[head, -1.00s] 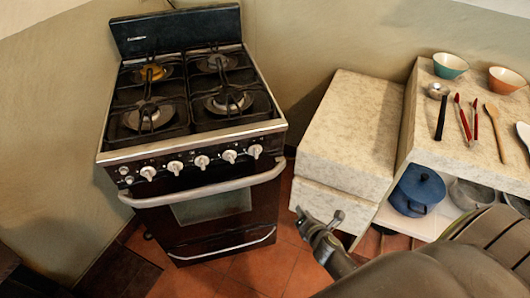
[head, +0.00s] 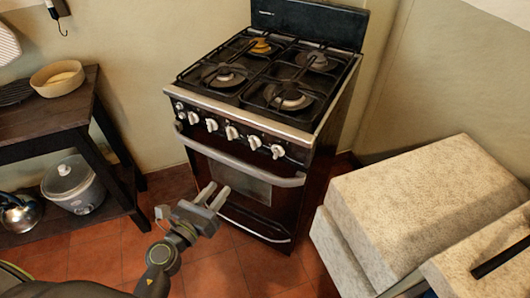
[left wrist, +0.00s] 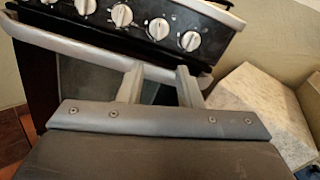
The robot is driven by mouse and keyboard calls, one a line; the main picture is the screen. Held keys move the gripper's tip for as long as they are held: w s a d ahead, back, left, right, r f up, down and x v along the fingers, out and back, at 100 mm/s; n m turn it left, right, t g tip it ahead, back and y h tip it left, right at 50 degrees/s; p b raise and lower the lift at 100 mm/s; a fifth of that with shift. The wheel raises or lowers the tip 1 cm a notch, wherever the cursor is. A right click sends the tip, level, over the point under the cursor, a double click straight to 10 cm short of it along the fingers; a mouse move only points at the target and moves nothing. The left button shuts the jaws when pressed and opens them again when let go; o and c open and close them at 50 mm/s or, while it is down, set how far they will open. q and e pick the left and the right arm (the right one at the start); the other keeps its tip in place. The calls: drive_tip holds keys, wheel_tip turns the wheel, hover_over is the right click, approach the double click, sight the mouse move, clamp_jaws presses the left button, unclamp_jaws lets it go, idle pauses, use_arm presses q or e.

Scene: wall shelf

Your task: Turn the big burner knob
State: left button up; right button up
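The black stove (head: 265,110) stands at the middle of the head view, with a row of several white knobs (head: 232,132) along its front panel. The knobs look alike in size; I cannot tell which one serves the big burner. The front-right burner (head: 288,97) looks the widest. My left gripper (head: 214,193) is open and empty, in front of and below the knobs and oven handle. In the left wrist view its fingers (left wrist: 158,85) are apart, with the oven handle (left wrist: 100,52) behind them and knobs (left wrist: 158,28) above. My right gripper is out of view.
The oven handle (head: 240,165) juts out below the knobs. A dark side table (head: 50,125) with a bowl (head: 58,78) and a cooker (head: 73,185) is at left. A speckled counter block (head: 425,210) is at right. Tiled floor lies between.

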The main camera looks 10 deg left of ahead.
sight(252, 147)
use_arm(q)
drive_tip(key=p+x, duration=0.1)
drive_tip(key=x, duration=1.5)
drive_tip(key=shift+w, duration=0.25)
clamp_jaws()
